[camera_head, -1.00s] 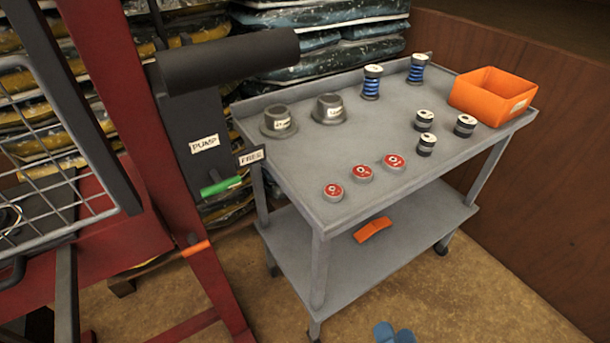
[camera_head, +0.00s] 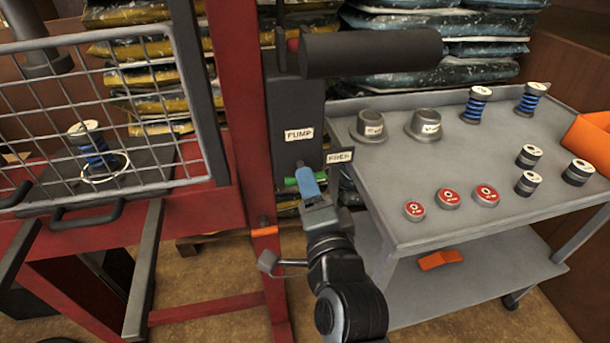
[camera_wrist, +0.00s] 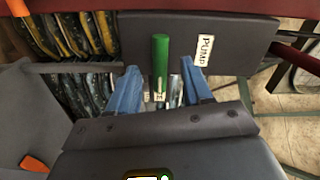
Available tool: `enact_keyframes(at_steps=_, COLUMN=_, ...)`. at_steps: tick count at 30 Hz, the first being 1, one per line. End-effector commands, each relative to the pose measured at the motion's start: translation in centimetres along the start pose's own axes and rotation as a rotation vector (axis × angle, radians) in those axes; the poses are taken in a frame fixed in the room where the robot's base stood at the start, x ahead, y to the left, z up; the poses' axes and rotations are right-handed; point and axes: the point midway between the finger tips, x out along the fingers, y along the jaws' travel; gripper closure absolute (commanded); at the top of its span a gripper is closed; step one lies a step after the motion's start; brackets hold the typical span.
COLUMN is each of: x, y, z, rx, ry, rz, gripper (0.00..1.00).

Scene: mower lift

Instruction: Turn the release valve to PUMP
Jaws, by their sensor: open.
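The release valve's green handle (camera_head: 291,181) sits low on the dark pump block (camera_head: 297,105) of the red press. The PUMP label (camera_head: 299,134) is above the handle, and the FREE label (camera_head: 339,156) is to the right. My gripper (camera_head: 306,174) is in front of the handle and hides most of it in the head view. In the wrist view, the green handle (camera_wrist: 160,60) lies between the open blue fingers of my gripper (camera_wrist: 163,80), with gaps on both sides. The PUMP label (camera_wrist: 204,50) shows to the right there.
A black cylinder (camera_head: 370,52) juts out above the pump block. A wire guard (camera_head: 95,120) stands at left, with a blue spring (camera_head: 95,150) behind it. A grey cart (camera_head: 400,190) carrying caps, pucks and an orange bin (camera_head: 590,135) stands close at right.

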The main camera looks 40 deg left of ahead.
Motion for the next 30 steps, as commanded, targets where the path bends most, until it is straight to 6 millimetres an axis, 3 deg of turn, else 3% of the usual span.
enact_keyframes(at_steps=3, x=1.9, y=-0.1, z=0.0, rx=0.001, ry=0.000, rz=-0.001, gripper=0.50)
enact_keyframes(at_steps=9, x=3.8, y=0.0, z=0.0, rx=0.000, ry=0.001, rz=0.000, gripper=0.50)
enact_keyframes(at_steps=20, x=4.2, y=0.0, z=-0.1, rx=-0.002, ry=0.001, rz=0.000, gripper=0.50)
enact_keyframes(at_steps=30, x=4.2, y=0.0, z=-0.1, rx=-0.002, ry=0.001, rz=0.000, gripper=0.83)
